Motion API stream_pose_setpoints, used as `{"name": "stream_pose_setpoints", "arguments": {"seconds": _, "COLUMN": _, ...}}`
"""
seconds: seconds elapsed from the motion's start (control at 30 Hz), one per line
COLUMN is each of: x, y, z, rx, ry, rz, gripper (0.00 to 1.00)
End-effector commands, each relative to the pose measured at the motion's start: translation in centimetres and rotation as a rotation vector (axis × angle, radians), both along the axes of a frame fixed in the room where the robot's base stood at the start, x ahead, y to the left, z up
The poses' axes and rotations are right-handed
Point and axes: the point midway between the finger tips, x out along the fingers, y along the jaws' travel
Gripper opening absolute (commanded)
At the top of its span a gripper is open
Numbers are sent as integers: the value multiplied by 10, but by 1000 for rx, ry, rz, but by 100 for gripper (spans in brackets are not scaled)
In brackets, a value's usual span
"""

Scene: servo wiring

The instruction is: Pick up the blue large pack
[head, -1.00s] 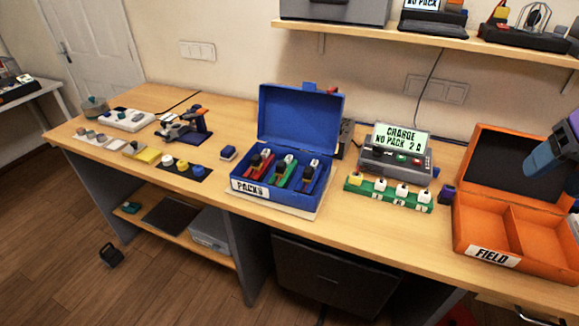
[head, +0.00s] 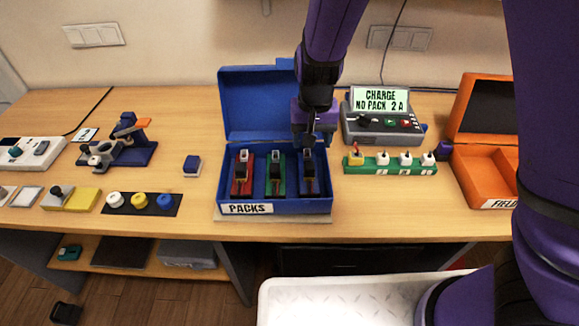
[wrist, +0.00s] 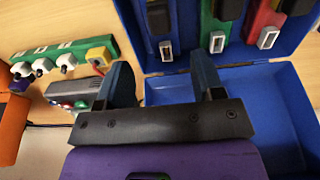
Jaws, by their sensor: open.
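The blue large pack (head: 309,175) is the rightmost of three packs standing in the open blue box (head: 275,206) labelled PACKS. Its black top and pale connector show, but my gripper hides part of it. In the wrist view the pack (wrist: 159,22) stands just beyond the fingers, roughly between them. My gripper (head: 311,140) is over the right side of the box, close above the pack. Its two dark fingers (wrist: 163,66) are apart with nothing held between them. I cannot tell whether a fingertip touches the pack.
The green pack (head: 276,178) and red pack (head: 243,178) stand to the left in the box, whose raised lid (head: 245,105) is behind. A charger (head: 383,126) and green terminal strip (head: 393,170) are to the right, then the orange box (head: 480,180).

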Motion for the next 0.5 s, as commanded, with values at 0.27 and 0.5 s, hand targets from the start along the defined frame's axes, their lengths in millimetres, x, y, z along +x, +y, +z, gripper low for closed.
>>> {"name": "stream_pose_setpoints", "arguments": {"seconds": 0.27, "x": 0, "y": 0, "z": -34, "rx": -8, "ry": 1, "rz": -2, "gripper": 62}}
{"name": "stream_pose_setpoints", "arguments": {"seconds": 0.5, "x": 0, "y": 1, "z": -57, "rx": -5, "ry": -1, "rz": 0, "gripper": 62}}
